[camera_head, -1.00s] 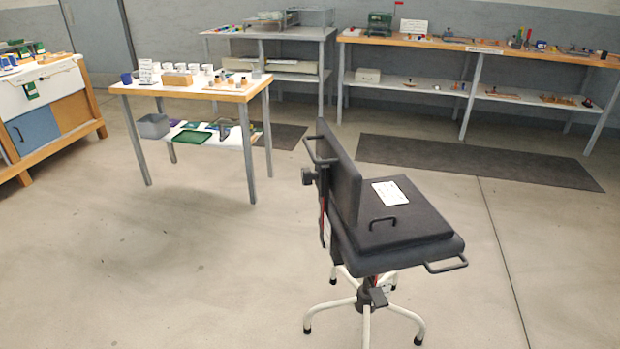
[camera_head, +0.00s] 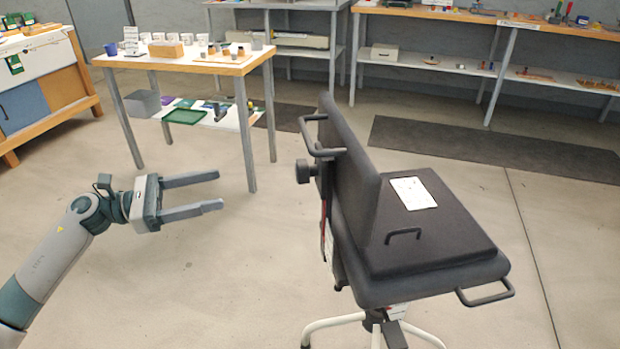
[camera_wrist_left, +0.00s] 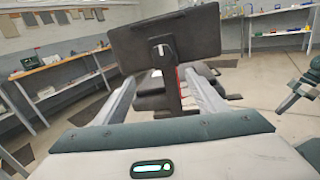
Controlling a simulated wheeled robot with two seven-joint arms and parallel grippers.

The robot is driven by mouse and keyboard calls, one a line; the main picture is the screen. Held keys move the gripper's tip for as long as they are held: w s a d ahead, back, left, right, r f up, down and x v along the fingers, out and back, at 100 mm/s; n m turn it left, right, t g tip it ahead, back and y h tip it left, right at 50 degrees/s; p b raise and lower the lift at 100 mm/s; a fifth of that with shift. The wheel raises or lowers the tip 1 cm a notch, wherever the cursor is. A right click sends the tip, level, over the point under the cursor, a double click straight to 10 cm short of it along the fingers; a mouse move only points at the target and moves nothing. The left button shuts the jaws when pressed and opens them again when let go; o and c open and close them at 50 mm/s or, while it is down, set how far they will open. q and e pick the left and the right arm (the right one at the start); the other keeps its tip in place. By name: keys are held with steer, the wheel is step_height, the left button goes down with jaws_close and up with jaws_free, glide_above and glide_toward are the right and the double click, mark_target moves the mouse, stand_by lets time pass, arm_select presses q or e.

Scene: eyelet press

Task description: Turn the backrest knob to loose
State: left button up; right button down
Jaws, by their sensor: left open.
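The dark swivel chair stands right of centre in the head view, with its seat (camera_head: 440,228) facing right and its backrest (camera_head: 352,190) upright. The black backrest knob (camera_head: 303,171) sticks out to the left from the back of the backrest. My left gripper (camera_head: 213,193) is open and empty, left of the knob and apart from it, fingers pointing at the chair. In the left wrist view the backrest (camera_wrist_left: 165,40) shows ahead beyond the fingers, with the knob (camera_wrist_left: 162,51) on its back. The knob's setting is too small to tell.
A handle (camera_head: 325,135) juts from the backrest just above the knob, and another handle (camera_head: 486,294) from the seat's side. A white card (camera_head: 413,193) lies on the seat. A work table (camera_head: 185,60) stands behind on the left. The floor between gripper and chair is clear.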

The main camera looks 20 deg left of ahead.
arm_select(q)
steer(key=shift+d+r+m+g, duration=0.2)
steer(key=shift+r+m+g, duration=0.15)
steer(key=shift+m, duration=0.35)
arm_select(e)
steer(key=shift+w+r, duration=0.15)
steer(key=shift+r, duration=0.15)
arm_select(q)
steer(key=shift+w+d, duration=0.1)
steer(key=shift+w, duration=0.05)
steer(key=p, duration=0.3)
glide_toward(297, 174)
steer(key=x, duration=0.7)
steer(key=shift+w+f, duration=0.1)
steer(key=shift+w, duration=0.1)
steer(key=shift+w+d+f, duration=0.1)
steer(key=shift+w+d, duration=0.25)
steer(key=shift+d, duration=0.1)
arm_select(e)
steer(key=shift+s+d+f+g+h, duration=0.1)
steer(key=shift+s+d+g+h, duration=0.15)
steer(key=shift+s+d+g, duration=0.35)
steer(key=shift+s+d+r+g+h, duration=0.1)
steer(key=shift+s+d+g+h, duration=0.2)
steer(key=shift+d, duration=0.5)
steer(key=shift+s+d+f+g+h, duration=0.1)
steer(key=shift+s+d+g+h, duration=0.2)
steer(key=shift+s+d, duration=0.3)
steer(key=shift+w+d, duration=0.1)
steer(key=shift+d, duration=0.05)
